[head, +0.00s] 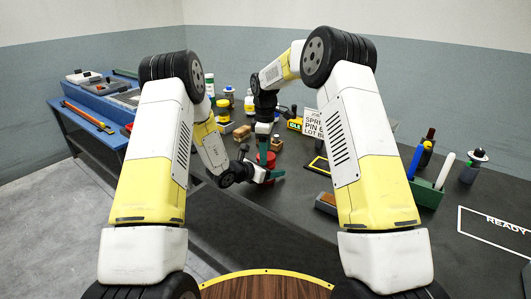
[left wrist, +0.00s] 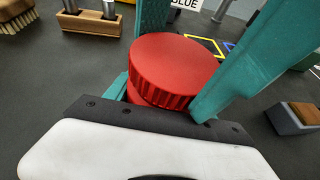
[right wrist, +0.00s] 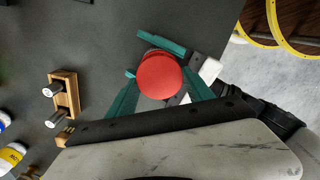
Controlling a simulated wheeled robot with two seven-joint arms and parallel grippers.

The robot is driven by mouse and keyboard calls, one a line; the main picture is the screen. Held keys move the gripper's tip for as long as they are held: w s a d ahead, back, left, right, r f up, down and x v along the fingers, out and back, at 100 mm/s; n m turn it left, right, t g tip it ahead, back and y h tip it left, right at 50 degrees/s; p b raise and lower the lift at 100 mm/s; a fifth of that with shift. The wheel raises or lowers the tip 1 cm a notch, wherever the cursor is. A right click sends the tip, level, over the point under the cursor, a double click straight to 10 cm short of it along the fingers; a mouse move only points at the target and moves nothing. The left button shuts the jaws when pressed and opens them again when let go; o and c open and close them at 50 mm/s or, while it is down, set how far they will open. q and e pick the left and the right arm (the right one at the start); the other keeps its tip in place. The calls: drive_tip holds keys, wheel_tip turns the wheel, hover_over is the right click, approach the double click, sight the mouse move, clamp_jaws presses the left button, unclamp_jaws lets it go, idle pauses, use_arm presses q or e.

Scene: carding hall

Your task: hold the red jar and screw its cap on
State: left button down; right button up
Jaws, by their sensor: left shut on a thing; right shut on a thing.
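The red jar stands at the middle of the dark table, small in the head view; a strip of the jar (left wrist: 137,96) shows under its cap in the left wrist view. The round red cap (left wrist: 174,70), with a ribbed side, sits on top of the jar; it also shows from above in the right wrist view (right wrist: 158,76). My left gripper (head: 268,174) comes in low from the side and is shut on the jar. My right gripper (head: 263,143) comes down from above, its teal fingers shut on the cap. Thread engagement is hidden.
A wooden block with metal pins (right wrist: 65,92) stands near the jar. A sign card (head: 313,123), bottles (head: 223,110) and a green holder with markers (head: 428,192) stand further off. A wood-topped grey block (left wrist: 296,120) lies nearby. The table's front right is mostly clear.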

drive_tip(key=shift+s+a+f, duration=0.1)
drive_tip(key=shift+s+f, duration=0.05)
drive_tip(key=shift+f, duration=0.45)
drive_tip(key=shift+r, duration=0.3)
